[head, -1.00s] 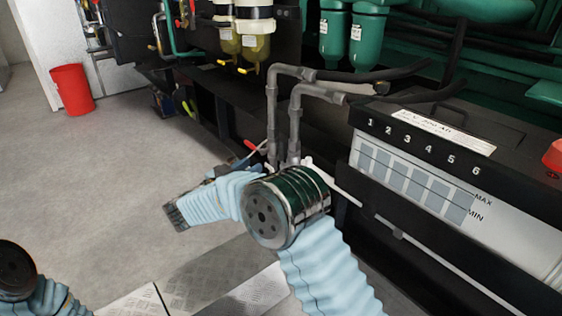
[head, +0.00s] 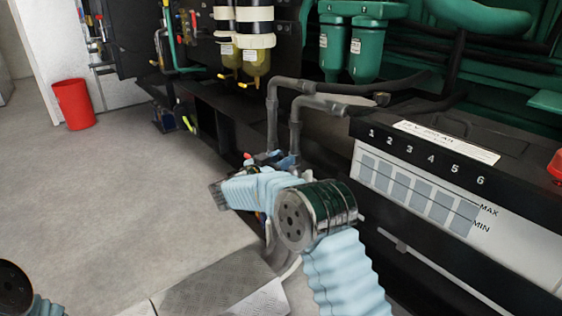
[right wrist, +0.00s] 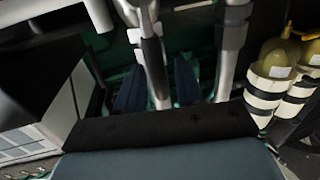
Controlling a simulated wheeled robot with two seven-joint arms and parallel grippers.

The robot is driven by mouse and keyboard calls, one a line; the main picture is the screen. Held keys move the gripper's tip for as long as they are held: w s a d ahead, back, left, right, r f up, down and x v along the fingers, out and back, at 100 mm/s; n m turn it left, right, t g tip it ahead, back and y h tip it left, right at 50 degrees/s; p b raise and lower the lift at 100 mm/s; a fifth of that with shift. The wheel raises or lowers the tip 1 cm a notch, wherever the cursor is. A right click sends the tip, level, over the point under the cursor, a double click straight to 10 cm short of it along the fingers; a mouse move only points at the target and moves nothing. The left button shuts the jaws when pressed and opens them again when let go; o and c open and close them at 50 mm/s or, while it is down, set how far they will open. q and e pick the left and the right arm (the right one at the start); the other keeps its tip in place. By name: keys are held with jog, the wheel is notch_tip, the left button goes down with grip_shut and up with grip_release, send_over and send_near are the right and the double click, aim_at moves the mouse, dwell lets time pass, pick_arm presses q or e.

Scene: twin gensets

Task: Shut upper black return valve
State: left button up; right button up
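My right gripper (head: 278,160) is small and partly hidden behind my own forearm in the head view, at the lower part of two grey pipes (head: 271,120). In the right wrist view its two dark blue fingers (right wrist: 158,88) stand apart, pointing at the pale pipes (right wrist: 232,45). A dark lever (right wrist: 152,62) on the left pipe shows between the fingers, nearer the left one. It looks like a black valve handle; whether a finger touches it, I cannot tell. Which return valve it is, I cannot tell. My left gripper is out of view; only part of my left arm shows.
A battery-like box (head: 440,150) with numbered cells stands right of my right arm. Green filters (head: 350,45) and yellow-bottomed filters (head: 240,45) are behind. A red bin (head: 74,104) stands at the left on open grey floor.

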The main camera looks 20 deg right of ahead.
grip_shut()
dwell(0.4)
